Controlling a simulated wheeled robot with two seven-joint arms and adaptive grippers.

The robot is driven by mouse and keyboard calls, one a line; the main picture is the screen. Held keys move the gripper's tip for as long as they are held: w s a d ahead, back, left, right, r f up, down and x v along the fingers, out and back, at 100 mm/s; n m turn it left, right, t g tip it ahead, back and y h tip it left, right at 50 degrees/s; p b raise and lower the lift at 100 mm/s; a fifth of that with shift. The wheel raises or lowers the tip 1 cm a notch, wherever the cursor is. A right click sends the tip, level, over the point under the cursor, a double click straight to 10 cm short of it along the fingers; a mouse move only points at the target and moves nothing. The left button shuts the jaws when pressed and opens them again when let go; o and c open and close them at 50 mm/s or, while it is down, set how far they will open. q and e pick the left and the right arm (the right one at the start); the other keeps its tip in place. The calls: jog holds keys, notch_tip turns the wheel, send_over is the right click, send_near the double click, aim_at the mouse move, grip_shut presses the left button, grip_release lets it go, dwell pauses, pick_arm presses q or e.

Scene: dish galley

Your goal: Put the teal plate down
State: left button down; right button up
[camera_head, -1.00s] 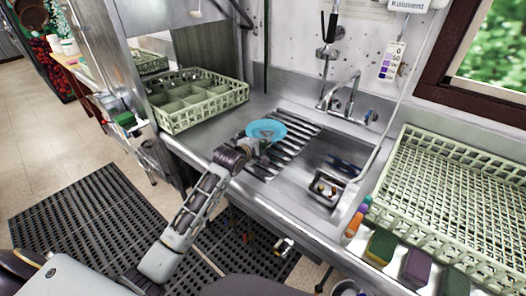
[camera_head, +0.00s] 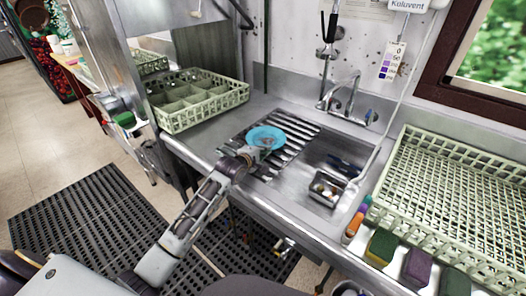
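The teal plate (camera_head: 266,136) is roughly level over the slatted metal rack (camera_head: 290,137) beside the sink. My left gripper (camera_head: 260,149) is at the plate's near rim and appears shut on it; the fingertips are small and partly hidden against the plate. The plate is at or just above the slats; I cannot tell whether it touches them. My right gripper is out of view.
A pale green compartment rack (camera_head: 205,117) stands left of the slats. The sink basin (camera_head: 325,160) with a faucet (camera_head: 345,97) lies to the right. A large green dish rack (camera_head: 450,190) and several sponges (camera_head: 381,246) are at the far right.

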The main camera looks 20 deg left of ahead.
pick_arm(q)
jog(key=c, duration=1.9)
grip_release()
jog(key=shift+f, duration=0.1)
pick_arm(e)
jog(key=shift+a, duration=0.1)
pick_arm(q)
jog(key=shift+v, duration=6.05)
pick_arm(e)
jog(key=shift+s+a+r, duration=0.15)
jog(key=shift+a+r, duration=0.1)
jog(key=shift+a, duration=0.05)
pick_arm(q)
jog(key=shift+w+a, duration=0.1)
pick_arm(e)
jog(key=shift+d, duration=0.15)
